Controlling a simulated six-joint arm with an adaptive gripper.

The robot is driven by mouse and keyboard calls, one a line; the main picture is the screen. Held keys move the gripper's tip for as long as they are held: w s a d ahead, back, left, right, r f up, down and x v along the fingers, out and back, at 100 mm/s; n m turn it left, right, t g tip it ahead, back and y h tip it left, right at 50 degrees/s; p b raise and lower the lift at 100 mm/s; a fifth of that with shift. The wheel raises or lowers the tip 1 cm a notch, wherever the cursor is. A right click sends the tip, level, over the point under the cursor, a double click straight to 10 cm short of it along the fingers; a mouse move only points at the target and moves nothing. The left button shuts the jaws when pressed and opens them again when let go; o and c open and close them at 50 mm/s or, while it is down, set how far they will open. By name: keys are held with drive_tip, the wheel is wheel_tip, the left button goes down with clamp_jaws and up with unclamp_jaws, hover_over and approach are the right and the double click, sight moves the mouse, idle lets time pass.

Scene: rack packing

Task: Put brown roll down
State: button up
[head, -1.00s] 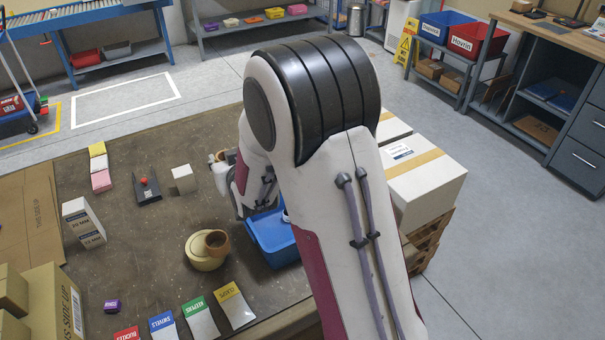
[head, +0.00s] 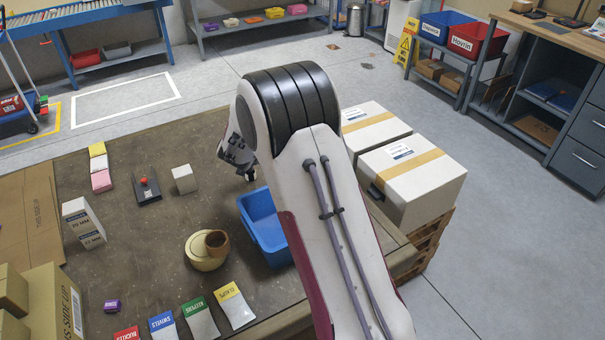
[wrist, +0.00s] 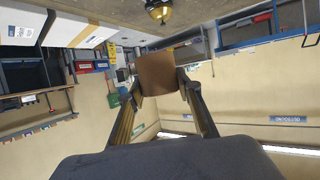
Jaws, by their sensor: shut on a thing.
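In the wrist view my gripper (wrist: 160,86) is shut on a brown, squarish-looking piece (wrist: 157,70), held between its two fingertips; I take it for the brown roll. In the head view my arm hides the fingertips and that piece; only part of the wrist (head: 237,152) shows, above the table behind the blue bin.
An open blue bin (head: 262,222) stands at the table's right side, partly behind my arm. White boxes (head: 425,175) stand beyond it. A small white box (head: 184,179) and coloured cards (head: 199,318) lie on the brown table (head: 150,255). Mid-table is largely clear.

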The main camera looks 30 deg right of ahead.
drive_tip(key=w+d+f+m+g+h, duration=0.25)
drive_tip(key=d+m+g+h, duration=0.2)
drive_tip(key=d, duration=0.55)
drive_tip(key=s+d+f+m+g+h, duration=0.2)
drive_tip(key=s+d+f+m+g, duration=0.1)
drive_tip(key=s+f+m+g, duration=0.2)
drive_tip(key=shift+s+d+f+m+g, duration=0.25)
drive_tip(key=shift+d+f+m+g, duration=0.15)
drive_tip(key=shift+m+g, duration=0.4)
drive_tip(key=shift+h, duration=0.25)
drive_tip(key=shift+f, duration=0.1)
drive_tip(key=shift+f, duration=3)
drive_tip(key=shift+f, duration=0.15)
drive_tip(key=shift+f, duration=1.75)
